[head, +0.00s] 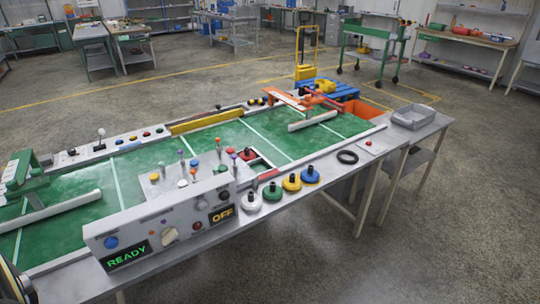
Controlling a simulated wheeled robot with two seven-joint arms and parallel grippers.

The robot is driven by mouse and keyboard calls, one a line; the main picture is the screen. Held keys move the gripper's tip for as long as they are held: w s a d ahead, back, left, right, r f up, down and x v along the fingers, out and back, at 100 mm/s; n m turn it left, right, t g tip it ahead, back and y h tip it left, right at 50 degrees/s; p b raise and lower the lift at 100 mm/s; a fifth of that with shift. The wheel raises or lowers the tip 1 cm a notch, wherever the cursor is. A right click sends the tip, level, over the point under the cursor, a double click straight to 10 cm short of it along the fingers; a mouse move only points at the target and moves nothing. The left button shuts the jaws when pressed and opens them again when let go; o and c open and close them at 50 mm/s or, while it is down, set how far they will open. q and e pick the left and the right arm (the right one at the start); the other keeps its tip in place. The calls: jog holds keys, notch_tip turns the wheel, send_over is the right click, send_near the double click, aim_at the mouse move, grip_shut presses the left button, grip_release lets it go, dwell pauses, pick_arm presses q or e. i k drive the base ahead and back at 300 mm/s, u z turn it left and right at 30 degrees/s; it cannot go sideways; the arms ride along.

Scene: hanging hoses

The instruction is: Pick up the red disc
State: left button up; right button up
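A red disc (247,154) with a dark knob lies on the green board, beside a small frame-like opening behind the control box. Similar knobbed discs stand in a row along the table's front edge: a white disc (250,203), a green disc (272,191), a yellow disc (292,182) and a blue disc (310,175). Neither of my grippers shows in the head view, so their state cannot be seen.
A control box (165,232) with READY and OFF displays stands at the front. Upright colored pegs (193,168) rise behind it. A black ring (347,157) and a grey tray (413,117) lie right. An orange frame (290,98) stands at the back.

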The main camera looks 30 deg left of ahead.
aim_at(248, 155)
jog(key=i, duration=2.45)
jog(key=u, duration=2.2)
